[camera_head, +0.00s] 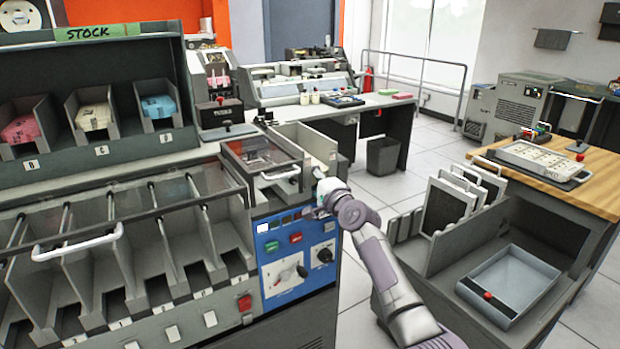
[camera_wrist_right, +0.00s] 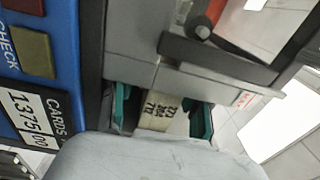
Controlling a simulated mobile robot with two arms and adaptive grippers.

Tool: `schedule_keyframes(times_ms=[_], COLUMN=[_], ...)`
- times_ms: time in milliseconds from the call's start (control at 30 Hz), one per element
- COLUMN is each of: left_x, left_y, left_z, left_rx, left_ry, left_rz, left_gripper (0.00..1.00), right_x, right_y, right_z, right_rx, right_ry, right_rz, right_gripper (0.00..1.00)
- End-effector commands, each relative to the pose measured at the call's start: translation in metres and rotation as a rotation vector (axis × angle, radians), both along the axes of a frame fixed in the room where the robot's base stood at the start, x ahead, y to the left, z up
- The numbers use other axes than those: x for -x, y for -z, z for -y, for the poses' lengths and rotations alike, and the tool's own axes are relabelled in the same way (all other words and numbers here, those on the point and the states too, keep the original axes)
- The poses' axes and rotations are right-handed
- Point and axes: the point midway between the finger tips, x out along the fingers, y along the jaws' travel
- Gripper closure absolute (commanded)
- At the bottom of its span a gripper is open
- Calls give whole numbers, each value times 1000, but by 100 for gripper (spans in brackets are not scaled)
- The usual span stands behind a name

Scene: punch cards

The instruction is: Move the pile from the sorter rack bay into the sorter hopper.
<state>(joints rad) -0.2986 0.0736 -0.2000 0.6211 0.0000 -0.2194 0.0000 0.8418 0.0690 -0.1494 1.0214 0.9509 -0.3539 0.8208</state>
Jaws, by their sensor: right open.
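My right gripper (camera_head: 322,200) is at the right end of the sorter, beside its blue control panel. In the wrist view its teal finger pads (camera_wrist_right: 160,112) are apart. A cream pile with dark printing (camera_wrist_right: 160,108) shows between them; whether they touch it cannot be told. Most of the pile is hidden, and it is not clear in the head view. A clear-lidded compartment with a white handle (camera_head: 262,158) on the sorter top may be the hopper. The sorter's lower bays (camera_head: 110,265) sit under a clear cover. My left gripper is not in view.
The stock rack (camera_head: 85,150) holds pink (camera_head: 20,129), cream (camera_head: 94,115) and blue (camera_head: 159,106) piles. The blue control panel (camera_head: 297,255) is close to my right gripper. A grey tray (camera_head: 510,280) sits at the lower right.

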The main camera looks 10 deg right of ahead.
Motion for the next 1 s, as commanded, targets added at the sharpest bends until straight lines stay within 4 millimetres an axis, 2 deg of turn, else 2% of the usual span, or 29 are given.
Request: schedule_keyframes(times_ms=[33, 367, 467, 667, 1000], left_x=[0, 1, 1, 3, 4], left_y=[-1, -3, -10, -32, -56], left_z=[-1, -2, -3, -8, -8], left_rx=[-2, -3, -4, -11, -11], left_ry=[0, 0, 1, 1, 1], left_rz=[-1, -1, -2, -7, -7], left_gripper=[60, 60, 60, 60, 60], right_x=[1, 1, 6, 25, 57], right_y=[8, 7, 5, 3, 2], right_z=[-2, -2, 0, 7, 18], right_rx=[4, 4, 5, 5, 3], right_ry=[-4, -5, -5, -6, -5], right_rz=[-17, -18, -19, -19, -15], right_gripper=[44, 44, 44, 44, 44])
